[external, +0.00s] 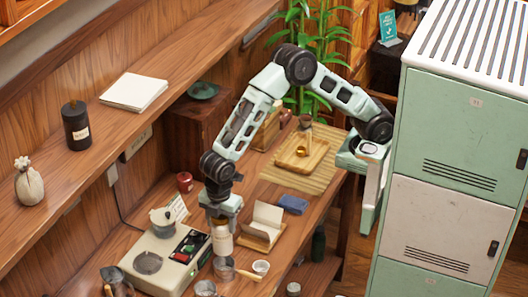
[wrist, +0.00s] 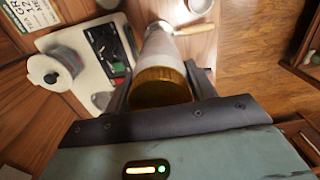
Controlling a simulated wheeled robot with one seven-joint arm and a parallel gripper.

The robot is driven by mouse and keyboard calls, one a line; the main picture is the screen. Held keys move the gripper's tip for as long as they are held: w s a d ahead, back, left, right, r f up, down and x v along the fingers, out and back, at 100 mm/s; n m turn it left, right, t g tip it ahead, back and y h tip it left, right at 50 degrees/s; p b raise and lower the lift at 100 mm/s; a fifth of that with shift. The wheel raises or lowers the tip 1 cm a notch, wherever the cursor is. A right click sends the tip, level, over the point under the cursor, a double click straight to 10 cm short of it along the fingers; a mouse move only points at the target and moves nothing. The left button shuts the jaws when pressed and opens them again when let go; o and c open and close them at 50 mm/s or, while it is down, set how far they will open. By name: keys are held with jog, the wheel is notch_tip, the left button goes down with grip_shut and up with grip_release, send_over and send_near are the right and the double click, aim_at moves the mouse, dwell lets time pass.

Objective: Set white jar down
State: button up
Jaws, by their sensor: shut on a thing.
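My gripper (external: 222,226) is shut on the white jar (external: 222,242), which hangs upright below the fingers over the front part of the wooden counter. In the wrist view the white jar (wrist: 163,52) stands between my two fingers (wrist: 160,88), with its gold-brown lid end (wrist: 162,84) toward the camera. The jar's lower end is near a pan with a wooden handle. I cannot tell whether the jar touches anything beneath it.
A cream appliance (external: 150,262) with a dark control panel and a lidded pot (external: 167,220) stands left of the jar. A small white cup (external: 261,268), wooden-handled pan (external: 240,272) and wooden stand (external: 262,232) are close by. A blue cloth (external: 293,204) lies farther right.

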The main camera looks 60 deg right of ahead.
jog(key=r, duration=0.2)
jog(key=w+d+r, duration=0.1)
jog(key=r, duration=0.1)
jog(key=w+d+m+b, duration=0.2)
jog(key=w+d, duration=0.2)
jog(key=d, duration=0.6)
jog(key=w+d+m+b, duration=0.1)
jog(key=w+d, duration=0.2)
jog(key=d, duration=0.6)
jog(key=w+d+m+b, duration=0.2)
jog(key=w+d, duration=0.2)
jog(key=d, duration=0.6)
jog(key=s+d+m+b, duration=0.2)
jog(key=s+d+m, duration=0.15)
jog(key=d, duration=1.25)
notch_tip(320, 180, down, 16)
jog(key=shift+s+a+r, duration=0.2)
jog(key=shift+s+a, duration=0.05)
jog(key=shift+f+n, duration=0.15)
jog(key=shift+n, duration=0.1)
jog(key=o, duration=1.5)
